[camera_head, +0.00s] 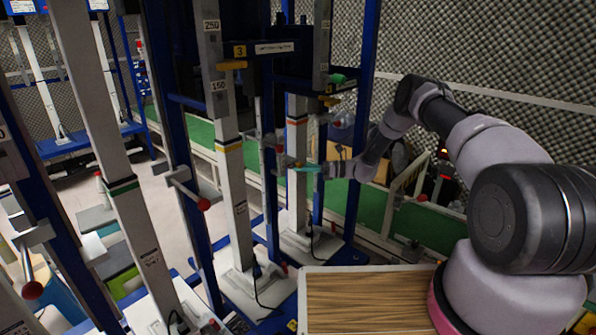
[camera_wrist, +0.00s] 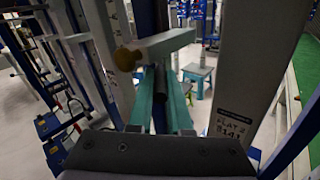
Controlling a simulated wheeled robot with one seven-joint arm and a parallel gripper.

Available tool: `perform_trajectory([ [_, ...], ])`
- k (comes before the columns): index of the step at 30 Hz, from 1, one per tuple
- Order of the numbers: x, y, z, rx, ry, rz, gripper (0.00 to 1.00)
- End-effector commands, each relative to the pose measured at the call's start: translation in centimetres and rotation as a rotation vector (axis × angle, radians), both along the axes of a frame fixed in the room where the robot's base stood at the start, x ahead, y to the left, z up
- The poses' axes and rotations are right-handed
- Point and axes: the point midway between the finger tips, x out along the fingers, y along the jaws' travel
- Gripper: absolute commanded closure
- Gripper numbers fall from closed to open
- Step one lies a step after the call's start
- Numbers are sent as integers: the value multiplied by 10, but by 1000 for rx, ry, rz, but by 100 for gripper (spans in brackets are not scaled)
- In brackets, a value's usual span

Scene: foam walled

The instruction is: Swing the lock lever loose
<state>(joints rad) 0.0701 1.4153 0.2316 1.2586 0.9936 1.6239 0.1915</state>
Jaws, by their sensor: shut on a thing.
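My gripper (camera_head: 303,168) has teal fingers and reaches left to a white upright post with coloured bands (camera_head: 297,150). In the wrist view the two fingers (camera_wrist: 160,85) run up to a pale bar (camera_wrist: 165,44), the likely lock lever, with a brass-coloured knob (camera_wrist: 124,59) on its left end. A dark rod-like part shows between the fingers, just below the bar. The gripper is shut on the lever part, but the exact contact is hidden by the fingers. In the head view the lever is too small to make out clearly.
Similar posts stand to the left, with levers ending in red balls (camera_head: 203,203) (camera_head: 32,290). Blue frame uprights (camera_head: 365,100) stand close around the gripper. A labelled post (camera_wrist: 240,90) is close on the right in the wrist view. A wood-topped surface (camera_head: 365,302) lies in front.

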Motion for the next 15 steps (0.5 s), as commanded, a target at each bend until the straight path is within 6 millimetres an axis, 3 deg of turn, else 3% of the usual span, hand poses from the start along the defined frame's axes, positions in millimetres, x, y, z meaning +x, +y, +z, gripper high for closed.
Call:
perform_trajectory([
  [15, 6, 0, 0, 1, -1, 116, 100],
])
